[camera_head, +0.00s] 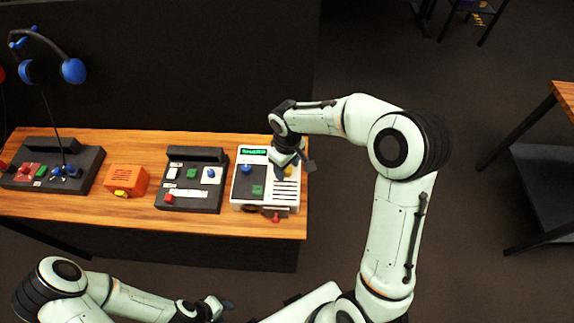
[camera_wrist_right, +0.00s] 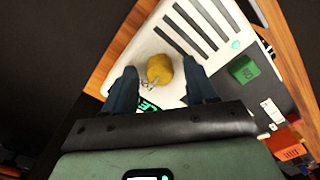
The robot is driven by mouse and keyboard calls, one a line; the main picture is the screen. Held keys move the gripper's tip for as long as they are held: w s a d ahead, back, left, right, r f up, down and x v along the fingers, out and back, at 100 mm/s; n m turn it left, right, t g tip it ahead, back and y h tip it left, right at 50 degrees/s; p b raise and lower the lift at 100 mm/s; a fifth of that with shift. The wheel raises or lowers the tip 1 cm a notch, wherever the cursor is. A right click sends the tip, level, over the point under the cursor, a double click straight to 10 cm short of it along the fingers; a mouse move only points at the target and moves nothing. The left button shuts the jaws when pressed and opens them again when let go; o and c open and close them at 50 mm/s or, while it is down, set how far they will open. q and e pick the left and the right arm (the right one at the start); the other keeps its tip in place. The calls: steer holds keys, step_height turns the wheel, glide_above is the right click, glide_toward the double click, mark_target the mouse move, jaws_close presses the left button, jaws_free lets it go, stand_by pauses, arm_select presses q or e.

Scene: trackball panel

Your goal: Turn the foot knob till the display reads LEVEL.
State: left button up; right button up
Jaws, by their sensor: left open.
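The white panel (camera_head: 239,192) stands at the right end of the table, with a green-lit display (camera_head: 254,149) along its far edge. A yellow knob (camera_head: 289,170) sits on the panel, partly behind my right gripper (camera_head: 294,168). In the right wrist view the yellow knob (camera_wrist_right: 160,69) lies between the fingertips of my right gripper (camera_wrist_right: 161,82), with a gap on each side. I cannot tell how far down the fingers reach. The display (camera_wrist_right: 148,106) is mostly hidden there; only part of its green lettering shows. My left gripper (camera_head: 224,304) is open and empty, low in front of the table.
The white panel also carries a blue ball (camera_head: 246,168), a green button (camera_head: 257,190) and dark slots; a red part (camera_head: 276,217) is at its front. To the left are a dark panel (camera_head: 190,205), an orange box (camera_head: 127,178) and another dark panel (camera_head: 85,160).

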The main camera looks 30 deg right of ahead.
mark_target(287, 169)
steer(key=shift+r, duration=0.1)
arm_select(q)
steer(key=shift+w+r+p, duration=0.55)
steer(key=shift+w+r, duration=0.15)
steer(key=shift+r, duration=0.05)
arm_select(e)
step_height(287, 169, up, 13)
arm_select(q)
steer(key=shift+s, duration=0.1)
